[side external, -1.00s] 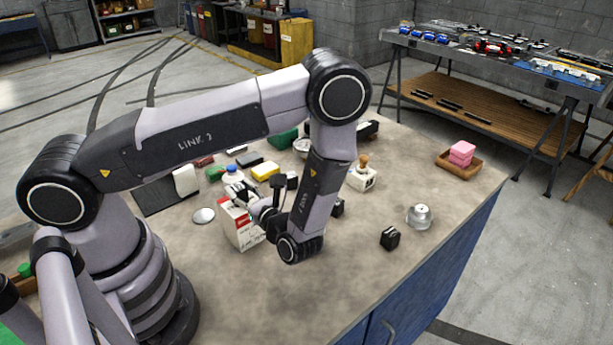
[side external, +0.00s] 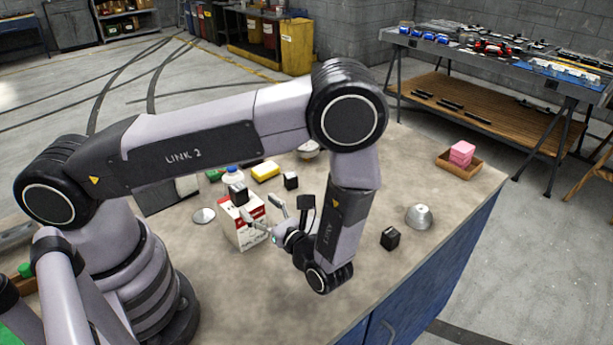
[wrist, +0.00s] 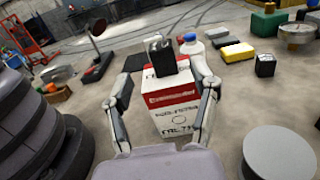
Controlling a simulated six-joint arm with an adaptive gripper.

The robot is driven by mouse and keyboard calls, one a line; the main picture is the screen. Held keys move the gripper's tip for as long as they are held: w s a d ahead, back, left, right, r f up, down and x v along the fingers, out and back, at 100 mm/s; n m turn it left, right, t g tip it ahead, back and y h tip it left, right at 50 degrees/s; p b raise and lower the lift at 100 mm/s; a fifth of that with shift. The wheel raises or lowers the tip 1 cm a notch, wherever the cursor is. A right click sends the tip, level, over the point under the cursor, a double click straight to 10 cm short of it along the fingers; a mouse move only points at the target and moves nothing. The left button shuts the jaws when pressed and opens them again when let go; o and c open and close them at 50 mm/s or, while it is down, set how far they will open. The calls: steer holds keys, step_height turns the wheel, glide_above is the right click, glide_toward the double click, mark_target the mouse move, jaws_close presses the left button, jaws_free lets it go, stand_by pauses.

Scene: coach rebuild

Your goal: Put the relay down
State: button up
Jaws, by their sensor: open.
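A small dark block, apparently the relay (side external: 238,194), sits on top of a red and white carton (side external: 246,232) standing on the table. In the wrist view the relay (wrist: 160,57) rests on the top of the carton (wrist: 178,105), with a greyish, clear-looking upper part. My gripper (side external: 259,206) is open just to the right of the carton in the side view. In the wrist view its fingers (wrist: 160,80) are spread to either side of the carton, with the relay beyond and between them. I see no finger touching the relay.
A blue-capped bottle (wrist: 190,44) stands right behind the carton. A black cube (side external: 291,181) and a yellow block (side external: 265,171) are farther back. The table's front is clear.

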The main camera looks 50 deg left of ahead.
step_height(320, 180, up, 8)
steer(key=d+f+n+g+h, duration=0.1)
steer(key=d+n+g+h, duration=0.2)
steer(key=n+h, duration=0.15)
steer(key=s+a+r+n+t+h, duration=0.2)
steer(key=s+r+n+t+h, duration=0.2)
steer(key=r, duration=0.6)
steer(key=s+a+r+n+t+h, duration=0.2)
steer(key=s+r+n+t+h, duration=0.2)
steer(key=s+r+n+h, duration=0.3)
step_height(320, 180, up, 4)
steer(key=shift+s+a+r+n+t+h, duration=0.1)
steer(key=shift+s+a+n+t+h, duration=0.25)
steer(key=shift+n+h, duration=0.9)
